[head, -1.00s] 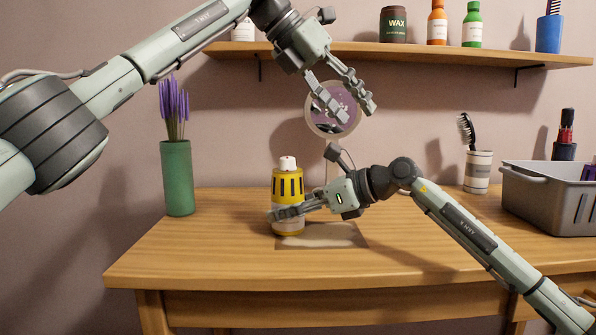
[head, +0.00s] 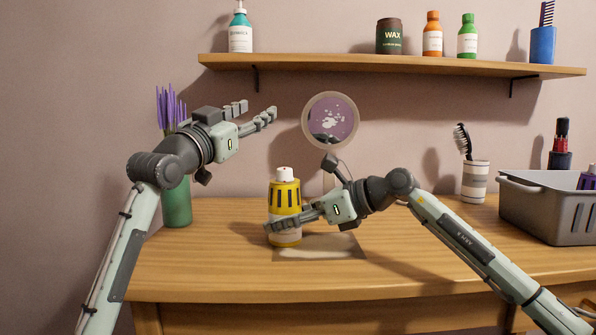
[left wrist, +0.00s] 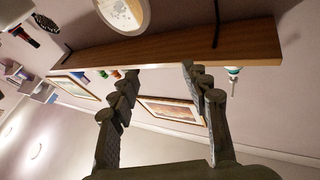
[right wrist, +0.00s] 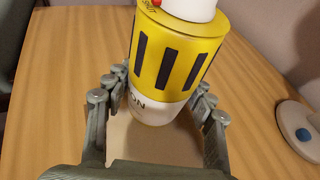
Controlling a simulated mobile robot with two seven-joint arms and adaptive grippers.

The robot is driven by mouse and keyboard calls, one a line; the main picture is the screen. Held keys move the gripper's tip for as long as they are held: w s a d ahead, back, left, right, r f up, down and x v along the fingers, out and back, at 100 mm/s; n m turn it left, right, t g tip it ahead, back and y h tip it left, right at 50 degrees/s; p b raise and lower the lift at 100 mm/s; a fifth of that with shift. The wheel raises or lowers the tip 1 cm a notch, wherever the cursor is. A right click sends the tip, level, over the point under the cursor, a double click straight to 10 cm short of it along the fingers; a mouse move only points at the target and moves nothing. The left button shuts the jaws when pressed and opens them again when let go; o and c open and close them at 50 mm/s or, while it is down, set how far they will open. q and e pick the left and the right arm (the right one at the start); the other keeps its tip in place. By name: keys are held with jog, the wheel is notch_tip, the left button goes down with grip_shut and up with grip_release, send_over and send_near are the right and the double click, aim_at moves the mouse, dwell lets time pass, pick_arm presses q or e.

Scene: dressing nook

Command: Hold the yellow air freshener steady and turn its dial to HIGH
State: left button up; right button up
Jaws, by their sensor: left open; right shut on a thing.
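The yellow air freshener (head: 286,197) stands upright on the table, with a white base and dark vertical slots. Its white dial (head: 285,174) is on top; in the right wrist view the word SHUT and a red mark (right wrist: 155,4) show near the dial's edge. My right gripper (head: 276,224) is shut around the freshener's lower part; the right wrist view shows a finger on each side of the body (right wrist: 172,55). My left gripper (head: 257,110) is open and empty, above and left of the freshener, its fingers pointing right.
A round mirror (head: 331,121) stands behind the freshener. A green vase with lavender (head: 177,205) is behind my left arm. A shelf (head: 390,66) with bottles hangs above. A striped cup with a brush (head: 475,182) and a grey basket (head: 550,211) are at the right. The left front table is clear.

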aim_at(285, 174)
pick_arm(q)
jog(key=s+f+g+h, duration=0.2)
jog(key=s+f+g, duration=0.45)
jog(key=f, duration=0.45)
jog(key=x, duration=1.1)
jog(key=shift+s+d+m, duration=0.25)
jog(key=shift+d+m, duration=0.05)
jog(key=shift+d, duration=0.25)
jog(key=shift+t, duration=0.25)
grip_shut()
